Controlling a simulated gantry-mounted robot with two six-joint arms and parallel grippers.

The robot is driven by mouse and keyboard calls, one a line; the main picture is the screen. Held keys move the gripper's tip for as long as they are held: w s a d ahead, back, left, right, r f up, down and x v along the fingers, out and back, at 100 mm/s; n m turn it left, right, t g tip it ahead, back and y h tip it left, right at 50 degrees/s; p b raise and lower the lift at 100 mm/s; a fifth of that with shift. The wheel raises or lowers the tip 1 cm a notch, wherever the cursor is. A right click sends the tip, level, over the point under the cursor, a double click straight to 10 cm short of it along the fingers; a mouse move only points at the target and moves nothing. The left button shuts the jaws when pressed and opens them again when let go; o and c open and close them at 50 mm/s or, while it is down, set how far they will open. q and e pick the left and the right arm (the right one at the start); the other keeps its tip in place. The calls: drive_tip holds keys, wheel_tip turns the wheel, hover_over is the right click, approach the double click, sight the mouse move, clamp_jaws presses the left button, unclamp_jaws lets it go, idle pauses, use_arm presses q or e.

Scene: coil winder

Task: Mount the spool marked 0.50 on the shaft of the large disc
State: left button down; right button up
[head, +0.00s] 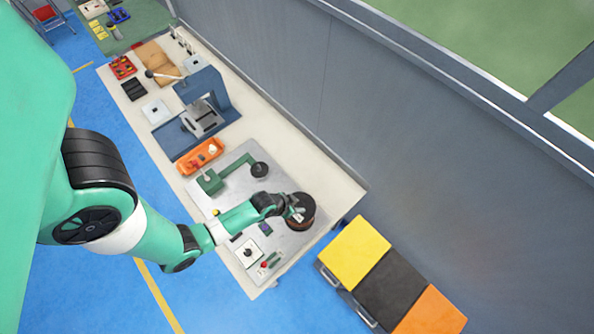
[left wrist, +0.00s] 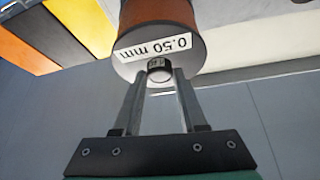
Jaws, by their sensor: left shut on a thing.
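The spool marked 0.50 mm (left wrist: 165,42) shows in the left wrist view, with reddish-brown winding and a pale end face carrying the label. My left gripper (left wrist: 160,75) is shut on the small dark and light hub that sticks out of this face. In the head view the left gripper (head: 291,211) is at the dark and brown round spool (head: 303,205) over the right end of the grey plate. I cannot tell the large disc or its shaft apart there, nor whether the spool touches anything. My right gripper is not in view.
A green winder frame (head: 212,181) with a dark round disc (head: 260,169) stands on the grey plate (head: 290,185). An orange tray (head: 200,156) and a blue machine (head: 204,97) lie farther back. Yellow, black and orange boxes (head: 354,251) stand beyond the table's end.

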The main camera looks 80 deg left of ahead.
use_arm(q)
drive_tip(key=shift+w+f+b, duration=0.15)
drive_tip(key=shift+f+b, duration=1.8)
drive_tip(key=shift+f, duration=0.25)
drive_tip(key=shift+c, duration=2.4)
unclamp_jaws()
drive_tip(key=shift+a, duration=0.1)
drive_tip(key=shift+o, duration=0.5)
drive_tip(key=shift+s, duration=0.2)
drive_tip(key=p+v, duration=0.3)
drive_tip(key=v, duration=0.8)
drive_tip(key=shift+r, duration=0.25)
